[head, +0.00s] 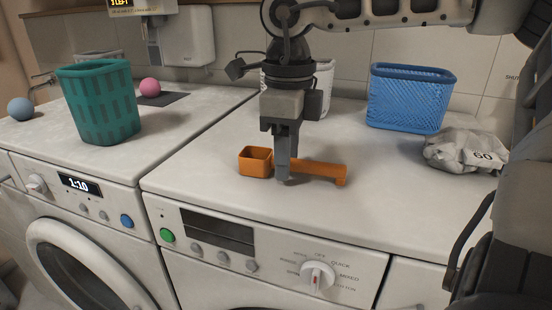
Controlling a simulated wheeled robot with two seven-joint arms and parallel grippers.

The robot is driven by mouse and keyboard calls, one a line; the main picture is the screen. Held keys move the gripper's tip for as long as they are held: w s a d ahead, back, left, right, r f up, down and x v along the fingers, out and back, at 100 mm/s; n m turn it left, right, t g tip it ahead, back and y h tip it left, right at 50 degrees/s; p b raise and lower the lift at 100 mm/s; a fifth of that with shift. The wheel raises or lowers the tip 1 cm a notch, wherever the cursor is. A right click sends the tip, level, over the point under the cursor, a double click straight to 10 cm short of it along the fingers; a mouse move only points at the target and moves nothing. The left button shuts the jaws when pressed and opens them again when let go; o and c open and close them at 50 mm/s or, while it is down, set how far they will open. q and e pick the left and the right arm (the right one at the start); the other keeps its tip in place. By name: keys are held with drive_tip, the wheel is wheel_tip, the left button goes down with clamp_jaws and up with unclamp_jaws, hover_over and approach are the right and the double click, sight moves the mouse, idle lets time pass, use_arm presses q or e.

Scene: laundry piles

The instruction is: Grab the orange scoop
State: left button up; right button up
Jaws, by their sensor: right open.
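An orange scoop (257,162) lies on top of the right-hand washing machine (213,190). Its square cup is on the left and its handle runs to the right. My right gripper (284,178) comes down from above, with its fingers pointing down at the scoop, near where the cup meets the handle. The fingers overlap in this view and hide part of the handle. I cannot tell whether they touch it. My left gripper is not in view.
A blue basket (408,98) and a crumpled grey bag marked 60 (465,150) stand to the right. A white container (325,80) is behind my gripper. A green basket (98,105), pink ball (150,87) and blue ball (20,109) are on the left machine.

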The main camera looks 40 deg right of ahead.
drive_tip(key=shift+f, duration=0.15)
clamp_jaws()
